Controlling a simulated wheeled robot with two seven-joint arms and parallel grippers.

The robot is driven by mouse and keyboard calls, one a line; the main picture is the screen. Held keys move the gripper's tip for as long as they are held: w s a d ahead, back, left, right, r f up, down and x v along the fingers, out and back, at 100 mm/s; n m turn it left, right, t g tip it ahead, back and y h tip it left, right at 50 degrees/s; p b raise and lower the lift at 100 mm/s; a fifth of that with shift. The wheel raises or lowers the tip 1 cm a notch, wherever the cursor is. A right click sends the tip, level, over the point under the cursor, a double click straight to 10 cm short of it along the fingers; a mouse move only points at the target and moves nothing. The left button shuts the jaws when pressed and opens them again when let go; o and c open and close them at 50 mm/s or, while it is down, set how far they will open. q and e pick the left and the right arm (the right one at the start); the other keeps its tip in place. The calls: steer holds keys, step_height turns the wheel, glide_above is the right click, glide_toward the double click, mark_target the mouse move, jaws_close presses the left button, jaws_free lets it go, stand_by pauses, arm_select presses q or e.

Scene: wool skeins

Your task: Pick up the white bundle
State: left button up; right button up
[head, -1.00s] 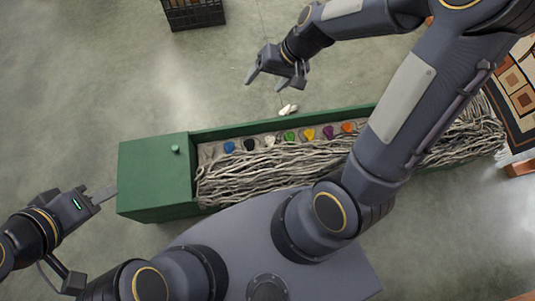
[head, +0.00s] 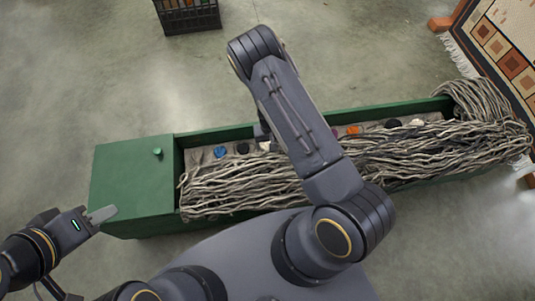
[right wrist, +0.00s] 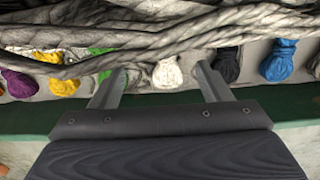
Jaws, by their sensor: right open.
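The white bundle (right wrist: 167,73) lies in the green box, between the two fingers of my open right gripper (right wrist: 165,88) in the right wrist view. The fingers stand on either side of it; I cannot tell whether they touch it. Pale strands lie close above it. In the head view the white bundle (head: 264,146) shows only partly beside my right arm, which hides most of the right gripper. My left gripper (head: 103,214) is beside the box's left end, away from the bundle, and its finger opening is unclear.
The green box (head: 130,190) holds loose grey strands (head: 240,185) and a row of bundles. A black bundle (right wrist: 227,65) and a blue bundle (right wrist: 278,62) lie right of the white one; green (right wrist: 101,58) lies left. A dark crate (head: 188,18) and a patterned rug (head: 505,50) stand farther off.

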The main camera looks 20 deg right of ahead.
mark_target(268, 154)
steer(key=f, duration=0.2)
steer(key=f+b, duration=0.1)
steer(key=f, duration=0.1)
steer(key=a+f+b, duration=0.1)
steer(key=f, duration=0.1)
steer(key=shift+f, duration=0.2)
steer(key=c, duration=1.1)
steer(key=shift+o, duration=0.2)
steer(key=shift+r, duration=0.1)
